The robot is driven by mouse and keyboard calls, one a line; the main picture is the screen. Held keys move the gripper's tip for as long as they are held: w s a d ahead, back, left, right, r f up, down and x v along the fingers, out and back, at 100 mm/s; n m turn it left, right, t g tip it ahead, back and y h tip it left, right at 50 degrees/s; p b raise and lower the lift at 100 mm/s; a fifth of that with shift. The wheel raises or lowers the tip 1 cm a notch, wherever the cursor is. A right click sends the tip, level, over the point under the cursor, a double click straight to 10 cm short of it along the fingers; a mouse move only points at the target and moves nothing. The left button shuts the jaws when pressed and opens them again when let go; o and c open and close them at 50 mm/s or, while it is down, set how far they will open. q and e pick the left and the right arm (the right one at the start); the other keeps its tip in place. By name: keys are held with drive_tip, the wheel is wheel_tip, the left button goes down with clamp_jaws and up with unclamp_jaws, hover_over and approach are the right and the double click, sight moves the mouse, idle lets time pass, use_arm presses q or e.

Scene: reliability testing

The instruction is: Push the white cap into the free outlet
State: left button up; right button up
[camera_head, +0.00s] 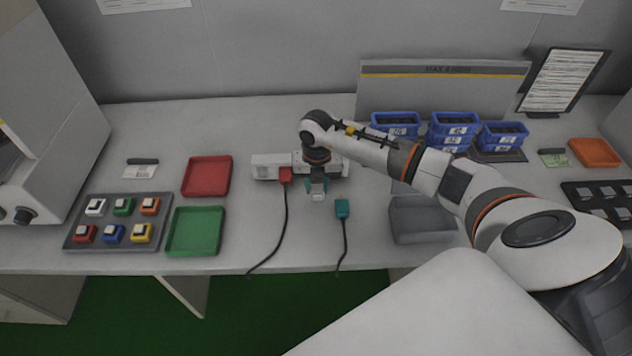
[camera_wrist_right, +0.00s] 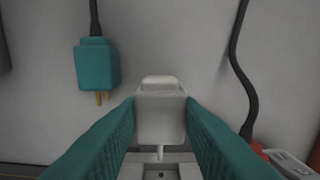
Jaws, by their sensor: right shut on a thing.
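My right gripper (camera_head: 318,188) has teal fingers and is shut on the white cap (camera_head: 318,197). In the right wrist view the white cap (camera_wrist_right: 160,115) sits between the fingers, with a pin sticking out toward the white outlet strip (camera_wrist_right: 132,170). A dark hole shows in the strip just past the pin, and the pin looks apart from it. In the head view the outlet strip (camera_head: 268,160) lies partly under my right wrist. A red plug (camera_head: 286,175) sits at the strip's left part. My left gripper is not in view.
A teal plug (camera_head: 342,208) with bare prongs lies right of the cap on its black cable; it also shows in the wrist view (camera_wrist_right: 95,65). A grey bin (camera_head: 422,222) stands to the right. Red (camera_head: 207,175) and green (camera_head: 195,231) trays lie left. Blue bins (camera_head: 452,130) stand behind my arm.

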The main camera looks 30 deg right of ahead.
drive_tip(key=shift+w+d+f+b, duration=0.35)
drive_tip(key=shift+w+f+b, duration=0.3)
drive_tip(key=shift+w+b, duration=0.2)
drive_tip(key=shift+w+d+r+b, duration=0.2)
drive_tip(key=shift+w+d+b, duration=0.2)
drive_tip(key=shift+w, duration=0.15)
drive_tip(key=shift+w+d+b, duration=0.3)
drive_tip(key=shift+w+b, duration=0.1)
drive_tip(key=shift+w, duration=0.15)
idle(0.5)
drive_tip(key=shift+d, duration=0.1)
idle(1.0)
drive_tip(key=shift+w+d+b, duration=0.25)
drive_tip(key=shift+w+b, duration=0.15)
drive_tip(key=shift+w, duration=0.15)
idle(1.2)
drive_tip(key=shift+w+d+r, duration=0.1)
drive_tip(key=shift+w+d, duration=0.2)
drive_tip(key=shift+w, duration=0.1)
idle(0.6)
